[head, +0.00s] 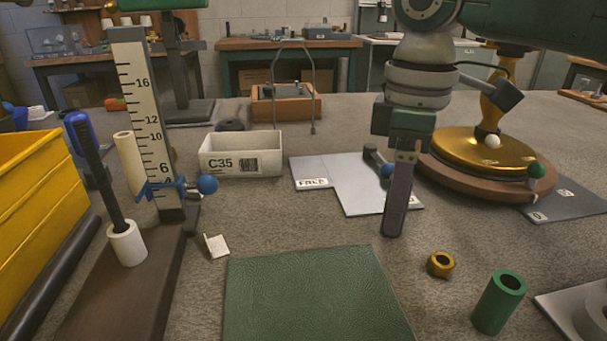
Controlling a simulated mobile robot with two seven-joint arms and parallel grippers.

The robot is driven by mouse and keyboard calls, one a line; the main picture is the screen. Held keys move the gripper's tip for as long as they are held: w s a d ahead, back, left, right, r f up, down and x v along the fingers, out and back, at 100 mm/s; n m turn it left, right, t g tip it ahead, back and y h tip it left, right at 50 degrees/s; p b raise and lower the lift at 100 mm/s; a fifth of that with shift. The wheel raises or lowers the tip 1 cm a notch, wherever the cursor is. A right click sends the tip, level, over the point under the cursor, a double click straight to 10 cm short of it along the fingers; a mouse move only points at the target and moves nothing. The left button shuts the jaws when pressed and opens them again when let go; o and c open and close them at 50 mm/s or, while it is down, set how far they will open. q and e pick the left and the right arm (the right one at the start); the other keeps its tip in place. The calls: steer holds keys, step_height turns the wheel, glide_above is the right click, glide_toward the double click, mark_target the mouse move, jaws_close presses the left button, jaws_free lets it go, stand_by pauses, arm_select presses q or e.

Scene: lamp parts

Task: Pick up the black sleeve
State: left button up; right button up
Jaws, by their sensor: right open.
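No part is plainly a black sleeve. A small black ring (230,125) lies behind the white bin and may be it, but it is too small to tell. A long dark tube (52,272) lies at the left beside the yellow crate. My right gripper (393,232) points down over the mat, right of centre, in front of the grey sheets. Its fingers are seen nearly edge-on, open, with nothing visible between them. It is well apart from the ring and the tube. My left gripper is not in view.
A green sleeve (499,302) and a brass ring (440,264) stand front right. A green pad (315,295) lies front centre. A height gauge (142,100), a white sleeve (127,243) on a black rod and a yellow crate (35,190) crowd the left. A brass lamp base (465,150) stands right.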

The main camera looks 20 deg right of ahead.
steer(key=shift+f, duration=0.5)
steer(key=shift+c, duration=0.2)
jaws_close()
